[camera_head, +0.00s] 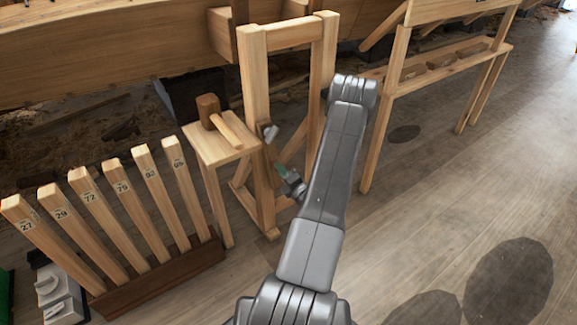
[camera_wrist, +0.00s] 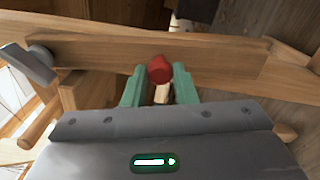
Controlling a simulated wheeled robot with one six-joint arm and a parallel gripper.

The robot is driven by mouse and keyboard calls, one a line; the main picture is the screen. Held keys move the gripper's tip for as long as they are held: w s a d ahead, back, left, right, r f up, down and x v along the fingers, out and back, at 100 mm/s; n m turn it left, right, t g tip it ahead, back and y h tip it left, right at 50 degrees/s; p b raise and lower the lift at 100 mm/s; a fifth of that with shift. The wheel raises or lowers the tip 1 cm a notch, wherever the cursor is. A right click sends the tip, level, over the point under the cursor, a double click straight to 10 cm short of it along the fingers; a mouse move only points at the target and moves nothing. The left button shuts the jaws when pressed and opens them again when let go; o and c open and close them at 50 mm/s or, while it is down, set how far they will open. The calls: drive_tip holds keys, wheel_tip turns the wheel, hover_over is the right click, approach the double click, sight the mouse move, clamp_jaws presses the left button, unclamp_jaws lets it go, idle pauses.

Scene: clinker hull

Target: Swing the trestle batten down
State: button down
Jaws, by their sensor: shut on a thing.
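The wooden trestle (camera_head: 255,90) stands upright left of my arm in the head view. In the wrist view the batten (camera_wrist: 220,55) runs across the picture, nearly level there, with a grey metal fitting (camera_wrist: 28,65) at its left end. A red knob (camera_wrist: 160,68) sits at the batten's middle, with a small pale wooden piece below it. My gripper (camera_wrist: 160,75) has its green fingers on either side of the red knob, shut on it. In the head view my gripper (camera_head: 281,169) is beside the trestle's front post; the batten is hard to make out there.
A small wooden stand (camera_head: 222,148) with a mallet (camera_head: 208,108) is left of the trestle. A rack of numbered battens (camera_head: 135,205) stands at lower left. A wooden bench (camera_head: 440,65) is at upper right.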

drive_tip(key=shift+s+a+f+m, duration=0.1)
drive_tip(key=shift+s+a+m, duration=0.35)
drive_tip(key=shift+a+m, duration=0.15)
drive_tip(key=c, duration=1.2)
unclamp_jaws()
drive_tip(key=shift+o, duration=0.2)
drive_tip(key=p+v, duration=0.2)
drive_tip(key=v, duration=1.1)
drive_tip(key=shift+s+d, duration=0.25)
drive_tip(key=shift+s, duration=0.1)
